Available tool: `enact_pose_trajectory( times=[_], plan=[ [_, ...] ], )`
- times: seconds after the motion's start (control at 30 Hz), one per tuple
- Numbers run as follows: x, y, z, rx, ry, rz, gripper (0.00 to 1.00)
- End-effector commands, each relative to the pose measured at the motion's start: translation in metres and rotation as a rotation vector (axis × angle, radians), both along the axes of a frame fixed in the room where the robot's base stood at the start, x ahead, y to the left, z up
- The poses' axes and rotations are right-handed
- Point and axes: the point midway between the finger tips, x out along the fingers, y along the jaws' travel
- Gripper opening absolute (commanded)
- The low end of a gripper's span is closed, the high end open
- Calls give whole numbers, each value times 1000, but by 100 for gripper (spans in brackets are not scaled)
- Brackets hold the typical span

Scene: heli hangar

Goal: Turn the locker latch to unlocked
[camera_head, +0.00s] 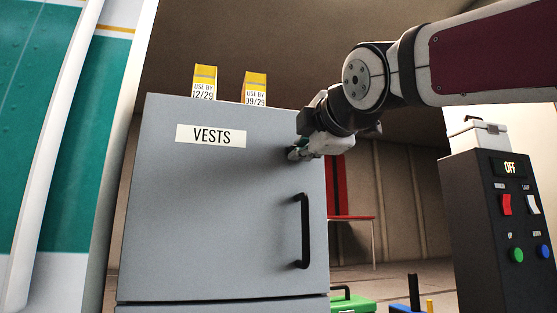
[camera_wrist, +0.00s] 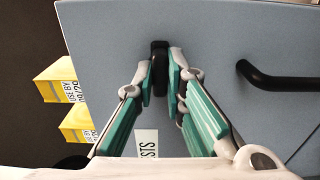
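The grey locker (camera_head: 220,210) has a "VESTS" label (camera_head: 211,135) and a black vertical door handle (camera_head: 304,230). My gripper (camera_head: 298,152) is at the upper right of the locker door, above the handle. In the wrist view, the small black latch (camera_wrist: 160,50) lies between the two fingertips of my gripper (camera_wrist: 161,80), which sit close against its sides. Its long side runs crosswise to the handle (camera_wrist: 285,82). In the head view, my gripper hides the latch. No lock marking is readable.
Two yellow-and-white "USE BY" boxes (camera_head: 204,82) (camera_head: 255,88) stand on top of the locker. A dark switch console (camera_head: 495,235) showing "OFF" is at the right, with a white case (camera_head: 478,135) on it. A red chair (camera_head: 345,195) and green case (camera_head: 352,303) are behind.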

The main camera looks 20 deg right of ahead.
Motion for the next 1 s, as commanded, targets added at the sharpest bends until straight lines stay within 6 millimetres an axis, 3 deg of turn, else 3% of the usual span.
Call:
enact_pose_trajectory(
  times=[0.47, 1.0],
  plan=[
    [0, 0, -1, 94, 1, -1, 0],
    [1, 0, -1, 564, 1, -1, 0]
  ],
)
